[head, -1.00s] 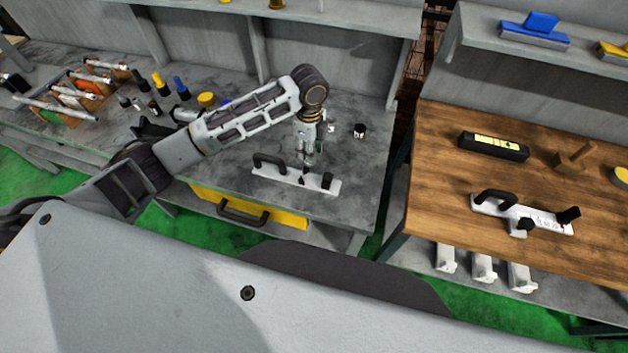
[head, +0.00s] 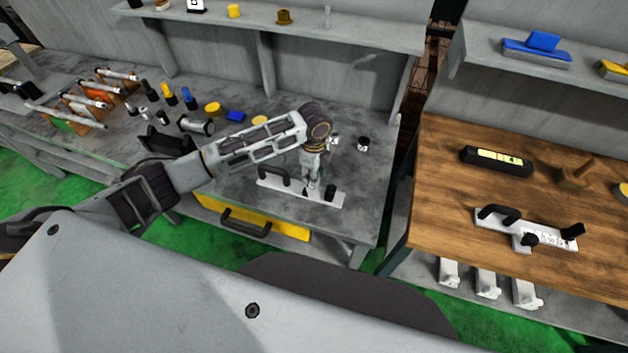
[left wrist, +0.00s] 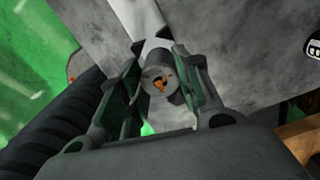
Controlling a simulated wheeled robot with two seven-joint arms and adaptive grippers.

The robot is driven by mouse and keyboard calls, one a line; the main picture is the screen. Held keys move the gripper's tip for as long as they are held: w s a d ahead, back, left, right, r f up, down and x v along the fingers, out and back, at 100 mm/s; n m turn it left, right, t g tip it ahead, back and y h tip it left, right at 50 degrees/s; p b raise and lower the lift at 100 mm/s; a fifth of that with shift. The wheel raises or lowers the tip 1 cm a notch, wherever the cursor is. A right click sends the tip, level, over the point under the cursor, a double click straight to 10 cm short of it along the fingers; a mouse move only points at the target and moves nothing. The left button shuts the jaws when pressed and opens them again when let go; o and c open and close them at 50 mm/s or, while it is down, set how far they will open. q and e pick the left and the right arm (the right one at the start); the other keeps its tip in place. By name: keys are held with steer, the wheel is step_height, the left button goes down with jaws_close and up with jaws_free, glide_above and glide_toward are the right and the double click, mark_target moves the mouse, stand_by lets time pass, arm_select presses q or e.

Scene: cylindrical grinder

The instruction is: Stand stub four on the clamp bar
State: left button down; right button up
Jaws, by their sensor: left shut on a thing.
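A white bar (head: 290,190) with a black handle lies on the grey bench, with a short black piece (head: 330,192) standing near its right end. My left gripper (head: 311,187) points down at the bar's middle, between handle and black piece. In the left wrist view, the gripper (left wrist: 160,86) is shut on a short grey cylindrical stub (left wrist: 157,73), with an orange mark on its end face. A white strip of the bar (left wrist: 153,46) shows beyond it. I cannot tell whether the stub touches the bar. My right gripper is not in view.
A dark round piece with a pale lower part (head: 363,144) stands right of my arm on the bench. A similar handled white bar (head: 540,230) lies on the wooden table (head: 450,180). Bottles and a rack of white rods (head: 80,105) stand at the left.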

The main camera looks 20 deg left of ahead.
arm_select(q)
steer(key=shift+f, duration=1.85)
steer(key=c, duration=1)
jaws_free()
steer(key=shift+f, duration=0.15)
steer(key=shift+r+b, duration=0.5)
steer(key=shift+r, duration=5.65)
